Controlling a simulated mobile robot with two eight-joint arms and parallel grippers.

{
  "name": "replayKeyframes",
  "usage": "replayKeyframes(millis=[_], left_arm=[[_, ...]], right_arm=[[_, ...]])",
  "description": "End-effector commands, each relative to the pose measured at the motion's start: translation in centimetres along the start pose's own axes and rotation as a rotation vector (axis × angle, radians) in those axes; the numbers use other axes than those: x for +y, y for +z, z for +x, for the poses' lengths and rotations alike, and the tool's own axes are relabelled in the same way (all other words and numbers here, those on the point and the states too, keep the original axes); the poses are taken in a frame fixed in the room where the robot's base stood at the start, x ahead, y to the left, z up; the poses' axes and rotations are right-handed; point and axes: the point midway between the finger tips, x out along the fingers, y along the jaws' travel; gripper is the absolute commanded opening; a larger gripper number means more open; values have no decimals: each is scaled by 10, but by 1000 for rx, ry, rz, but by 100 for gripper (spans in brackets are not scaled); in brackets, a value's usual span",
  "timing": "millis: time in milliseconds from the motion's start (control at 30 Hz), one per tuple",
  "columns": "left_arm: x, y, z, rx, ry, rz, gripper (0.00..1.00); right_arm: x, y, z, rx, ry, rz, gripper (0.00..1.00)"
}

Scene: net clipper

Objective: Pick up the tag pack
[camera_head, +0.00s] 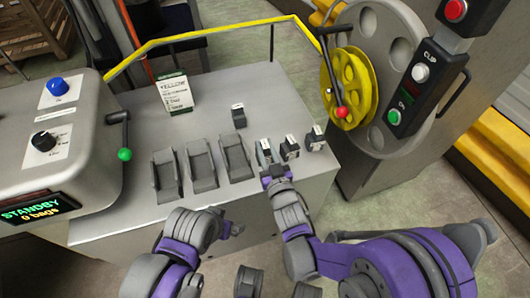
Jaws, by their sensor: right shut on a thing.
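Small dark packs with pale labels stand on the grey machine top. One pack (264,151) is at the fingertips of my right gripper (268,168), which is shut on it from the near side. I take it to be the tag pack; its label is too small to read. A second pack (289,148) and a third pack (315,139) stand just to its right. Another pack (238,115) stands farther back, alone. My left arm reaches in low, at the near edge of the top; its gripper (232,229) is partly hidden and its fingers are unclear.
Several empty grey holders (201,167) stand in a row left of the held pack. A printed card (174,93) stands behind them. A control box (62,130) with a green-knobbed lever is at left. A yellow reel (349,83) with a red-knobbed crank is at right.

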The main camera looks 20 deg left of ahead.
Motion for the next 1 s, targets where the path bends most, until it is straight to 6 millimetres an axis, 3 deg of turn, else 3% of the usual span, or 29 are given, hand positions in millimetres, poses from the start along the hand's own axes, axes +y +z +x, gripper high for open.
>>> replayKeyframes(millis=[367, 467, 800, 1000], left_arm=[[0, 0, -1, 0, 0, 0, 100], [0, -2, -6, 2, 0, 0, 100], [0, -11, -31, 12, 0, 0, 100], [0, -13, -37, 14, 0, 0, 100]], right_arm=[[0, -3, 0, 1, 0, 0, 0], [0, -14, -1, 1, 0, 0, 0], [0, -82, -1, 1, -1, -1, 0], [0, -99, 0, 1, 0, 1, 0]])
